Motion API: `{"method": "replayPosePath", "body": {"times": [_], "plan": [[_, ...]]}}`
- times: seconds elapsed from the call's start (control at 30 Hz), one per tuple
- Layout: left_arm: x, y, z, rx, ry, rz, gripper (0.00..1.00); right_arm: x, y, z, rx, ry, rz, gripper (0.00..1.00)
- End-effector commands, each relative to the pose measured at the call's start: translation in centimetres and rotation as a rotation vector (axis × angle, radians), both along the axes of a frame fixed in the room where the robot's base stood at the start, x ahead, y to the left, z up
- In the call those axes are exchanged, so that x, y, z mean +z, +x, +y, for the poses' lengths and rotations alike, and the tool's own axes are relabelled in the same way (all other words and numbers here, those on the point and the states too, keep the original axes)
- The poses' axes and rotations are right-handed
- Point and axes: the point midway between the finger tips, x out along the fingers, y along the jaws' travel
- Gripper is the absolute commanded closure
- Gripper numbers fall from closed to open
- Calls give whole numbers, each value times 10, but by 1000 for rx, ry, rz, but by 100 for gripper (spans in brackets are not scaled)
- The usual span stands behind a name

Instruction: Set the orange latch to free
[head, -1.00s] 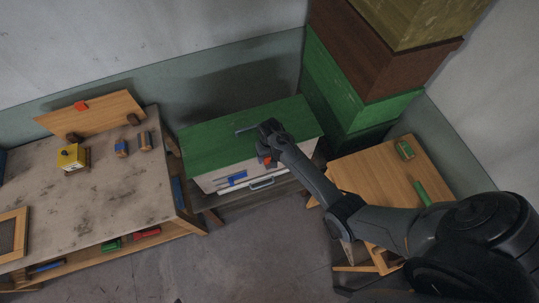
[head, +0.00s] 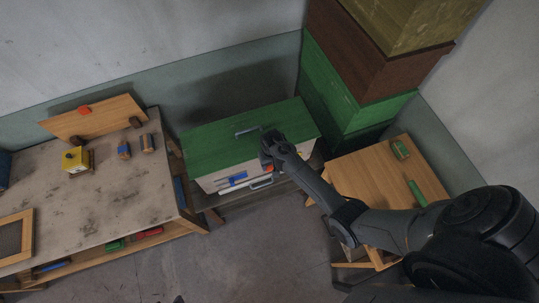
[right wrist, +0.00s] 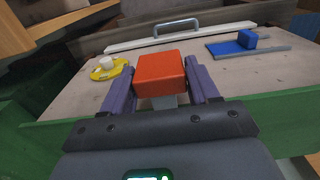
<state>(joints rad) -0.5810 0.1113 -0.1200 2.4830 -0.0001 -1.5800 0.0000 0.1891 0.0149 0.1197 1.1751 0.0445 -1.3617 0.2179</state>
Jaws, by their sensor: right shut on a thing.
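The orange latch (right wrist: 160,74) is a red-orange block on the pale front of a green-topped box. My right gripper (right wrist: 160,82) has its two purple fingers on either side of the block and is shut on it. In the head view, my right gripper (head: 272,158) is at the front edge of the green lid (head: 225,137), and it mostly hides the latch. I cannot read the latch's setting marks. My left gripper is not in view.
A blue slider (right wrist: 246,39) on a grey track and a yellow dial (right wrist: 107,70) with a white knob sit on the same front. A grey handle (right wrist: 176,25) is beyond. Tall stacked boxes (head: 345,88) and a small wooden table (head: 375,178) stand to the right.

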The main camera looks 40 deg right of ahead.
Motion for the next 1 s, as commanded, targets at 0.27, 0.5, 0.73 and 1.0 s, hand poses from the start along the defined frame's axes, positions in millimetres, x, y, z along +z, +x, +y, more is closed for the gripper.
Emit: {"method": "replayPosePath", "body": {"times": [0.27, 0.5, 0.73, 1.0], "plan": [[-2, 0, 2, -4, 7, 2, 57, 1, 0, 2, 4, 3, 4, 31], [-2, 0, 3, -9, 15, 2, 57, 1, 0, 2, 4, 2, 3, 19], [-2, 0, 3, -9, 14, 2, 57, 5, 0, 1, 3, 2, 1, 19], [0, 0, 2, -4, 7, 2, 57, 41, 1, 1, 4, 1, -1, 19]]}}
